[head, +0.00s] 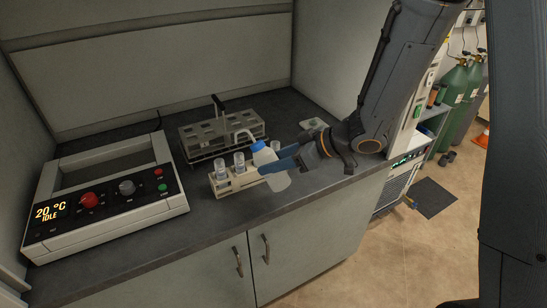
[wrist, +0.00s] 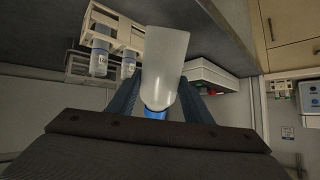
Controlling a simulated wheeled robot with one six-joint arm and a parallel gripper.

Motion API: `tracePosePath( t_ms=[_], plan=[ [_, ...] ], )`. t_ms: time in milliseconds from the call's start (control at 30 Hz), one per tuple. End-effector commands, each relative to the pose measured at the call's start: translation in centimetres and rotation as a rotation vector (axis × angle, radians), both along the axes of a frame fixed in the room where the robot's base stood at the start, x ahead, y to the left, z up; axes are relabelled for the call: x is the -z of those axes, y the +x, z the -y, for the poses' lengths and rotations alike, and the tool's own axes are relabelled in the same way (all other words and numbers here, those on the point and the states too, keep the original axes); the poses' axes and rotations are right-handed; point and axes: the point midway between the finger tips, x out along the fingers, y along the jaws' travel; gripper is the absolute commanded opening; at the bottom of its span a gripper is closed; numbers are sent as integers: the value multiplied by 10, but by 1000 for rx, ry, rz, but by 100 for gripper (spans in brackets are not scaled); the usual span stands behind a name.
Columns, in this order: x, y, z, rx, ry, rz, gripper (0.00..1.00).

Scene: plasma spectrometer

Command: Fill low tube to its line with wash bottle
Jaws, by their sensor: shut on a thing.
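The wash bottle (head: 275,180) is translucent white with a blue cap (head: 259,147) and a thin curved spout. My gripper (head: 283,164) is shut on it, and it leans a little left in the head view. The wash bottle (wrist: 166,60) also fills the middle of the wrist view, between my gripper's blue fingers (wrist: 160,95). A small beige rack (head: 238,183) beside the bottle holds a left tube (head: 220,169) and a right tube (head: 239,163). The spout tip is near the tubes, but I cannot tell whether it is over one. Liquid levels and lines are too small to read.
A larger grey rack (head: 200,150) stands behind the small rack. A white device (head: 110,222) with a red knob and a "20 °C IDLE" display sits at the left. A small pale item (head: 313,124) lies at the back right. The counter's front edge is close to the bottle.

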Motion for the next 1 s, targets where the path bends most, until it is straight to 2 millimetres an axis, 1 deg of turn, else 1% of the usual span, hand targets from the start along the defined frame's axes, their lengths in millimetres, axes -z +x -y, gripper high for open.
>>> tracePosePath(
  t_ms=[33, 267, 300, 400, 600, 800, 1000],
  plan=[
    [-4, -1, 0, -2, -10, -5, 37],
    [-8, -2, 3, 0, -64, -32, 37],
    [-1, -1, 3, 1, -63, -33, 37],
    [8, -1, 3, 1, -62, -32, 37],
    [19, 0, 3, 1, -61, -31, 37],
    [25, -1, 3, 0, -61, -31, 37],
    [25, -1, 3, 0, -61, -30, 37]
  ],
)
